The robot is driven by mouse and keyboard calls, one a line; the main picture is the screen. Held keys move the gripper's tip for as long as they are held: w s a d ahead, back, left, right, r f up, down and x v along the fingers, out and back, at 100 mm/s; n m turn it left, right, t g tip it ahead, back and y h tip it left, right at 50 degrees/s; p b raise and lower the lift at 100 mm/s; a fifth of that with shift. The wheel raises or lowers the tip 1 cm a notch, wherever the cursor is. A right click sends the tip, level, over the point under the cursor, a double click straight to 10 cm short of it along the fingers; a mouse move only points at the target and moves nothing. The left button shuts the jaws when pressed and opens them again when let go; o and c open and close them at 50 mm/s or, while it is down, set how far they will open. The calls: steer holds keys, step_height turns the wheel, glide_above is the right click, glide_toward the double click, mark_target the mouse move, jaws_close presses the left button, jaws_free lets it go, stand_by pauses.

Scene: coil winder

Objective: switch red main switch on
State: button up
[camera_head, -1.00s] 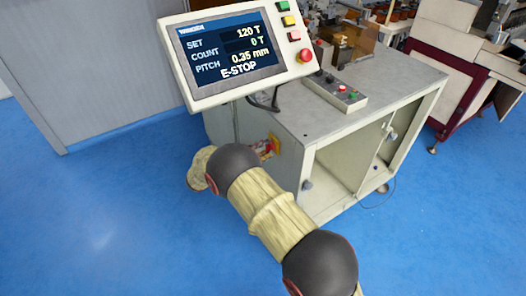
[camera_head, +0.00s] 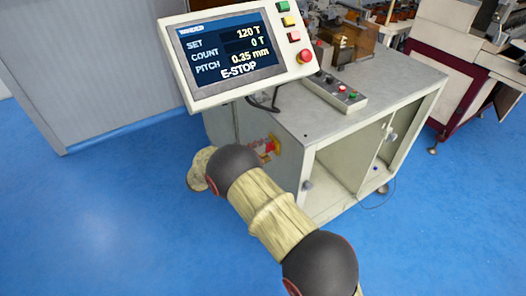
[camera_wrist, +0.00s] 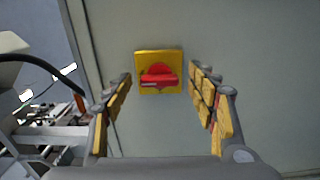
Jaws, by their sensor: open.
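The red main switch (camera_wrist: 158,78) is a red rotary handle on a square yellow plate (camera_wrist: 144,56) on the grey side wall of the machine cabinet. In the wrist view its handle bar lies about level across the picture. In the head view the switch (camera_head: 268,147) is partly hidden behind my arm. My gripper (camera_wrist: 160,85) is open and empty. Its two fingers stand left and right of the switch in the wrist view, with the switch between them in the picture. I see no contact with the handle.
A control panel (camera_head: 237,50) reads E-STOP and overhangs the cabinet (camera_head: 390,105). It has green, yellow, pink and red buttons. A small button box (camera_head: 336,92) lies on the cabinet top. A grey wall (camera_head: 85,60) stands at left. Blue floor (camera_head: 110,220) is clear at lower left.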

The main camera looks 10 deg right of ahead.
steer(key=shift+a, duration=0.1)
steer(key=v, duration=1.2)
